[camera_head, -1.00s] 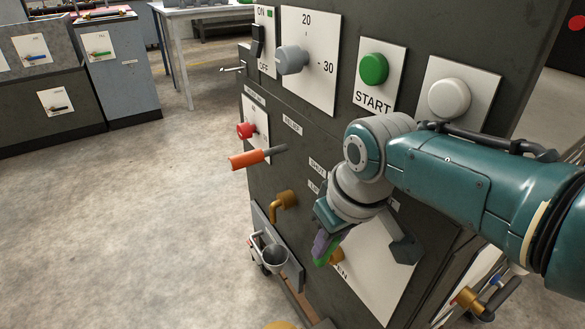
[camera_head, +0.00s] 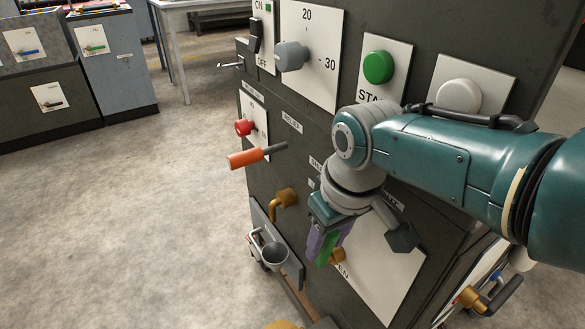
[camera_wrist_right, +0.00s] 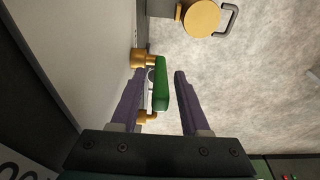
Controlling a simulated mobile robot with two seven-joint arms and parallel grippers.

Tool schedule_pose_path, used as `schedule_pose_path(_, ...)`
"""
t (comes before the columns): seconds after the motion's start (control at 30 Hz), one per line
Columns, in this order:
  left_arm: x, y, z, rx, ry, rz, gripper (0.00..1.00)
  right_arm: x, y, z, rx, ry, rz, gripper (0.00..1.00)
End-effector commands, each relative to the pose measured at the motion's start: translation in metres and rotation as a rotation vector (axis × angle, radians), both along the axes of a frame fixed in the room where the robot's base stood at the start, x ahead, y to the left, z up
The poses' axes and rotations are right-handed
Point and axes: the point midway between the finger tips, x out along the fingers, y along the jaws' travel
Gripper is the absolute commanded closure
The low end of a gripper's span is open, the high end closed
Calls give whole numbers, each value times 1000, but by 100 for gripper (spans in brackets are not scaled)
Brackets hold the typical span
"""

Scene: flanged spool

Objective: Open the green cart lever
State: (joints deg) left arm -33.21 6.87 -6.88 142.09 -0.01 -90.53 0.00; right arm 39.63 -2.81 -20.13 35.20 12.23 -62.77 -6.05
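The green lever (camera_head: 328,249) is at the lower part of the dark cabinet's white panel, beside a brass fitting. It also shows in the right wrist view (camera_wrist_right: 162,86), standing out from a brass hub (camera_wrist_right: 139,58) at the white panel. My right gripper (camera_head: 320,243) is down at the lever. In the right wrist view its two purple fingers (camera_wrist_right: 160,78) are spread with the green handle between them. The handle is nearer the left finger, and a gap shows to the right finger. Whether the left finger touches it I cannot tell. My left gripper is not in view.
Near my right arm are the green START button (camera_head: 379,67), a white button (camera_head: 458,96), a grey knob (camera_head: 291,56) and an orange-handled lever (camera_head: 246,159). The floor at left is clear.

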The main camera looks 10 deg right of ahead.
Motion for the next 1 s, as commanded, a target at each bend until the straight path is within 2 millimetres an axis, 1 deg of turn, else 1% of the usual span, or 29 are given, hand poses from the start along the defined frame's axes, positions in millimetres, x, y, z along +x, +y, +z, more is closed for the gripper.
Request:
schedule_pose_path(0.23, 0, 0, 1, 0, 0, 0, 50, 0, 0, 1, 1, -1, 0, 50)
schedule_pose_path(0.37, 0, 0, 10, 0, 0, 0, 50, -1, 0, 10, 1, 0, 0, 50)
schedule_pose_path(0.47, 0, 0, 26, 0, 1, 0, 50, -3, -1, 27, 2, -2, 0, 50)
schedule_pose_path(0.6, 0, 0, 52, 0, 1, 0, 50, -8, -3, 55, 1, -1, -1, 50)
schedule_pose_path(0.7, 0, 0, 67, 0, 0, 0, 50, -12, -4, 73, 1, -2, -1, 50)
schedule_pose_path(0.8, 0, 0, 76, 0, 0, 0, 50, -15, -6, 87, 0, -1, 0, 50)
schedule_pose_path(0.9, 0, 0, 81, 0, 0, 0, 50, -17, -6, 95, 1, -2, 0, 50)
schedule_pose_path(1.0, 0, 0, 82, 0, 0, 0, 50, -18, -7, 98, 0, 0, 0, 50)
